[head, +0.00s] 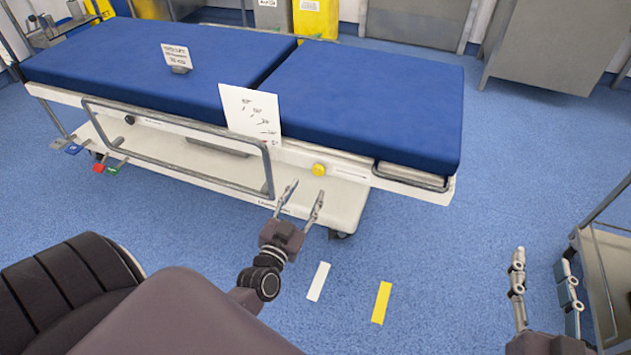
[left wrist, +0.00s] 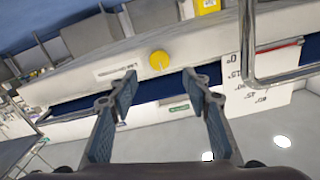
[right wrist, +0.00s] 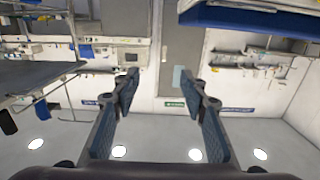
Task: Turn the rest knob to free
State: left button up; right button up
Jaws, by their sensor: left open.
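A round yellow knob (head: 318,169) sits on the white side rail of the operating table, below the blue mattress. It also shows in the left wrist view (left wrist: 159,60), just beyond and between my fingertips. A label strip (left wrist: 118,74) lies beside it; its text is too small to read. My left gripper (head: 306,189) is open and empty, in front of the knob and apart from it. My right gripper (head: 541,257) is open and empty, off to the right over the floor. A black knob (head: 129,119) is further left on the same rail.
A grey guard rail (head: 180,123) runs along the table's side, left of the yellow knob. A white sheet with drawings (head: 250,113) stands at the mattress edge. A metal trolley (head: 606,262) is at right. Floor with white and yellow strips is free in front.

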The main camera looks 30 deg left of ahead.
aim_at(318, 171)
pick_arm(q)
jog(key=b+x, duration=0.1)
jog(key=x, duration=0.5)
jog(key=shift+w+b, duration=0.3)
jog(key=shift+b, duration=0.05)
jog(key=shift+w+a, duration=0.1)
jog(key=shift+w, duration=0.35)
pick_arm(e)
notch_tip(318, 171, up, 10)
jog(key=s+t+y, duration=0.1)
jog(key=t+y, duration=0.1)
jog(key=t, duration=0.3)
jog(key=shift+s+a, duration=0.35)
jog(key=shift+a, duration=0.05)
pick_arm(q)
jog(key=shift+c, duration=0.2)
jog(key=c, duration=1.1)
pick_arm(e)
jog(key=shift+w, duration=0.1)
